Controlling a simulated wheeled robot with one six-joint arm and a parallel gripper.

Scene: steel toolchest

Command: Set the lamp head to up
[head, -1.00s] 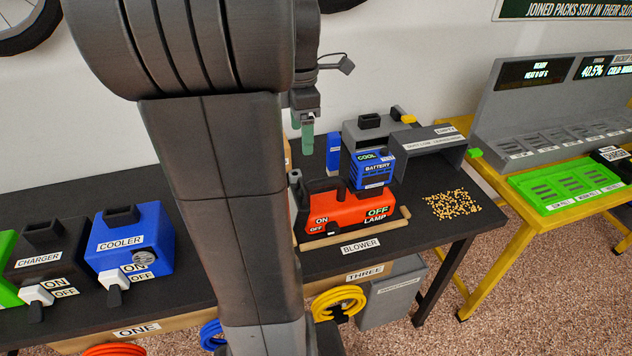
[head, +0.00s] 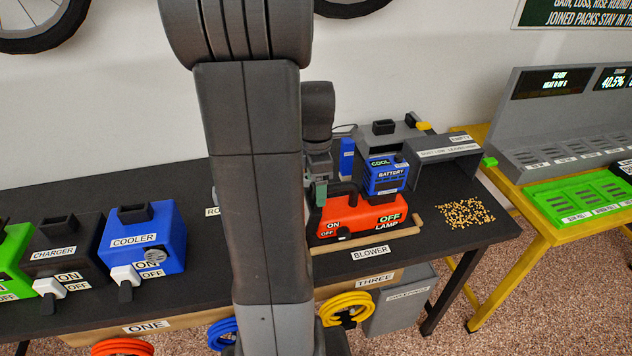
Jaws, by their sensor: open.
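An orange-red blower (head: 365,216) with a dark handle stands on the dark bench, right of my arm. My gripper (head: 320,192), with green fingertips, is open at the blower's left end. It overlaps the blower in the head view; I cannot tell whether they touch. My own arm hides the bench left of the blower.
A wooden strip (head: 375,239) runs along the blower's front. A grey bin (head: 445,152) stands behind, with loose pellets (head: 466,213) on the bench at right. The blue cooler (head: 143,238) and black charger (head: 66,247) stand left. A yellow-framed table (head: 553,232) is at far right.

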